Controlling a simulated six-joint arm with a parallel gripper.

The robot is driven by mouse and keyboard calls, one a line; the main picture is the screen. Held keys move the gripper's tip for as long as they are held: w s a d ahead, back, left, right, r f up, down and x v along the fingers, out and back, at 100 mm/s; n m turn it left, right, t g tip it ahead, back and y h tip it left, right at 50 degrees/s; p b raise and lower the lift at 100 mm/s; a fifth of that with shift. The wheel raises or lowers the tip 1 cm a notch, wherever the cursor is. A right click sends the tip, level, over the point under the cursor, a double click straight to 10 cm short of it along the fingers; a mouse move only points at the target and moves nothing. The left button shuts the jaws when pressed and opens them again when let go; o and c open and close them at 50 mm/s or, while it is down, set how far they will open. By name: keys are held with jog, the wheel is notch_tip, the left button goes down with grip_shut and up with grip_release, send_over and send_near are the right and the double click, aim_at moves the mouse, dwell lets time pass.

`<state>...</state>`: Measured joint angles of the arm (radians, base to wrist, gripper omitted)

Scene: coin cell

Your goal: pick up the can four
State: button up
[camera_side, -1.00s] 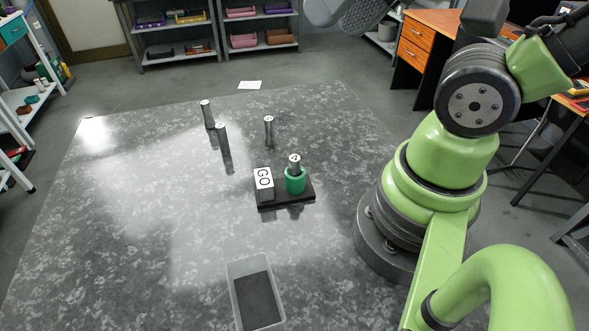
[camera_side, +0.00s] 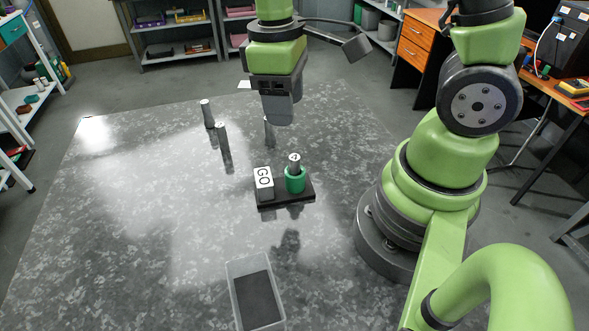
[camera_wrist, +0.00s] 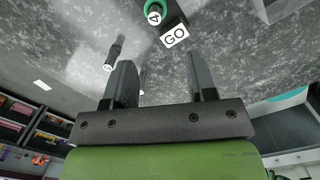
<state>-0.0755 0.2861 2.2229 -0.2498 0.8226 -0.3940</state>
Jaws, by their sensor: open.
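A slim dark can (camera_side: 295,167) stands upright in a green ring holder (camera_side: 295,182) on a black base beside a white GO block (camera_side: 264,180). Its top label looks like a 4 in the wrist view (camera_wrist: 154,14), but it is unclear in the side view. More dark cans stand behind: a left one (camera_side: 207,115), a middle one (camera_side: 222,142), and another (camera_side: 268,135) partly hidden by my gripper. Their numbers are too small to read surely. My gripper (camera_side: 281,112) hangs above the table behind the holder. Its two fingers (camera_wrist: 158,62) are apart with nothing gripped.
A clear bin with a dark floor (camera_side: 258,300) sits at the table's front. The table's left side (camera_side: 130,220) is clear. Shelves (camera_side: 180,45) stand at the back, and an orange desk (camera_side: 425,40) stands at the right.

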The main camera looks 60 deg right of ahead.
notch_tip(320, 180, down, 2)
send_over(294, 157)
jog(key=shift+n+g, duration=0.4)
jog(key=f, duration=0.4)
jog(key=shift+w+a+f, duration=0.2)
jog(key=shift+a, duration=0.15)
jog(key=shift+s+d+f, duration=0.15)
jog(key=shift+d+f, duration=0.05)
jog(key=shift+f, duration=1.2)
jog(key=shift+s+d+f, duration=0.1)
jog(key=shift+d+f, duration=0.05)
jog(key=shift+f, duration=1.2)
grip_shut()
